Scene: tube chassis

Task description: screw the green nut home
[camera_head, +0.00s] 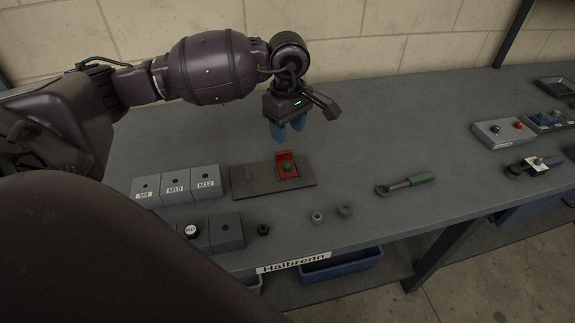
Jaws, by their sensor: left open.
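The green nut (287,168) sits at a red bracket (284,156) on a dark flat plate (252,182) on the workbench. I cannot tell how far down its thread it is. My left gripper (289,132) hangs above and behind the bracket, with its blue fingertips pointing down. It is open, apart from the nut, with nothing seen between its fingers. My right gripper is not in view.
Blocks labelled M8, M10 and M12 (175,184) stand left of the plate, with more blocks (227,231) in front. Loose rings (317,216) lie near the front edge. A grey box (502,131) stands far right.

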